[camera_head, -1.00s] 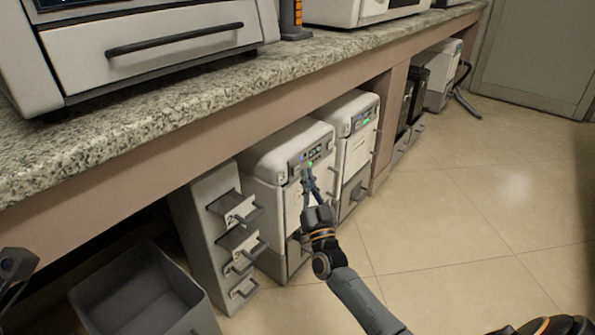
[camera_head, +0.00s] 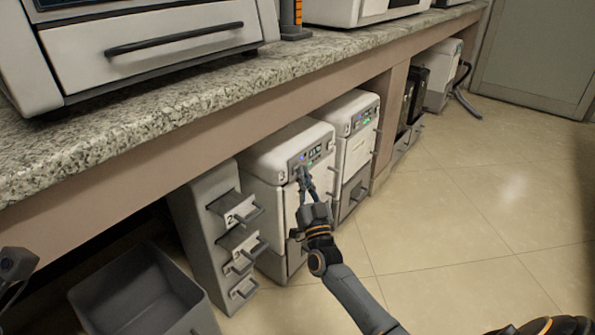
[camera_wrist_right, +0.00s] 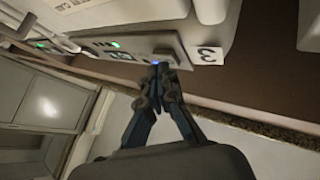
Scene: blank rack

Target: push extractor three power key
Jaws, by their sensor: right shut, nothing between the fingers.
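Extractor three (camera_head: 291,150) is a white boxy unit under the counter, marked with a 3. Its grey control panel (camera_head: 316,154) has a small blue light and green lights. The number label (camera_wrist_right: 207,56) and panel (camera_wrist_right: 120,46) also show in the right wrist view. My right gripper (camera_head: 302,176) is shut and empty, with its tips at the panel's left part. In the right wrist view the tips (camera_wrist_right: 160,68) are right by the blue-lit key (camera_wrist_right: 155,63); I cannot tell whether they touch it. Part of my left arm (camera_head: 15,268) shows at the left edge; its gripper is out of view.
A similar white unit (camera_head: 357,118) stands to the right. A grey drawer unit (camera_head: 200,215) with handles stands to the left, beside an open grey bin (camera_head: 128,283). The granite counter (camera_head: 180,105) overhangs them. The tiled floor (camera_head: 450,220) at right is clear.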

